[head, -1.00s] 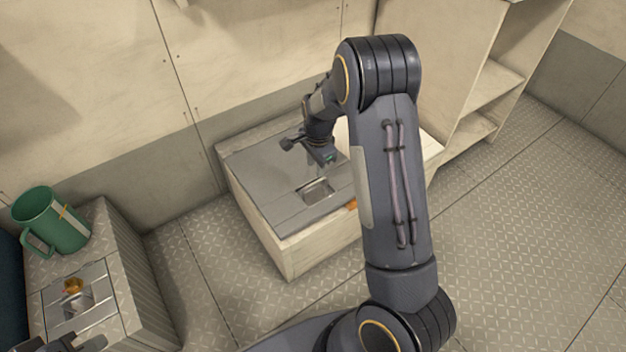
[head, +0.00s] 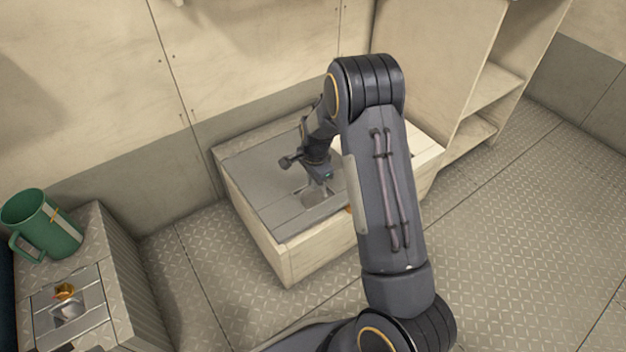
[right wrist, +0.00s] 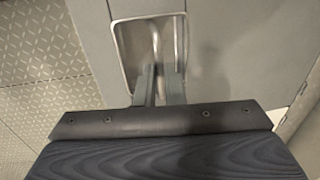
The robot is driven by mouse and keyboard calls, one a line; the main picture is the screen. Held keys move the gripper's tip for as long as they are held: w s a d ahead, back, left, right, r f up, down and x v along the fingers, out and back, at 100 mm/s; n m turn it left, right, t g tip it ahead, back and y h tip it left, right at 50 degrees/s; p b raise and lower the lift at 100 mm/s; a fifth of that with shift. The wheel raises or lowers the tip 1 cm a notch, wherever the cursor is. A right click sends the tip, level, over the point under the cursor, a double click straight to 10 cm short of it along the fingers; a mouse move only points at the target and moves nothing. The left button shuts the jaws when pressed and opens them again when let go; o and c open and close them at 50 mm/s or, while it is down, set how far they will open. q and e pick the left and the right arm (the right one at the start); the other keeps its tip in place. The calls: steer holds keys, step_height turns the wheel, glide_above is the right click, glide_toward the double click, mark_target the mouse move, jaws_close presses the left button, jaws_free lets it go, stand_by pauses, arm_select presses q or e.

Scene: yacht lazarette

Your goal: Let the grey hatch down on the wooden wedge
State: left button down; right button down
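The grey hatch (head: 262,177) lies about flat on top of a pale wooden box (head: 318,250); whether it is slightly raised I cannot tell. A metal-rimmed recess (head: 311,197) is set in it, also seen in the right wrist view (right wrist: 128,50). My right gripper (head: 321,180) points down at this recess. In the right wrist view, its two fingers (right wrist: 160,80) are close together with a narrow gap, over or in the recess; their grip is unclear. A small orange piece (head: 349,209), perhaps the wedge, is mostly hidden behind my arm.
A locker (head: 120,270) at the left bears a green mug (head: 58,232) and a metal recess with an orange knob (head: 65,291). Wooden shelves (head: 490,85) stand at the back right. The tread-plate floor (head: 520,230) on the right is clear.

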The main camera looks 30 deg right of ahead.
steer(key=r+p, duration=0.1)
steer(key=w+r+p, duration=0.1)
steer(key=shift+r, duration=0.3)
stand_by(0.3)
steer(key=c, duration=1.5)
jaws_free()
steer(key=r+p, duration=0.1)
steer(key=r, duration=0.1)
steer(key=r+p, duration=0.1)
steer(key=r, duration=0.2)
steer(key=r+p, duration=0.1)
steer(key=r, duration=0.1)
steer(key=shift+s+r+p, duration=0.35)
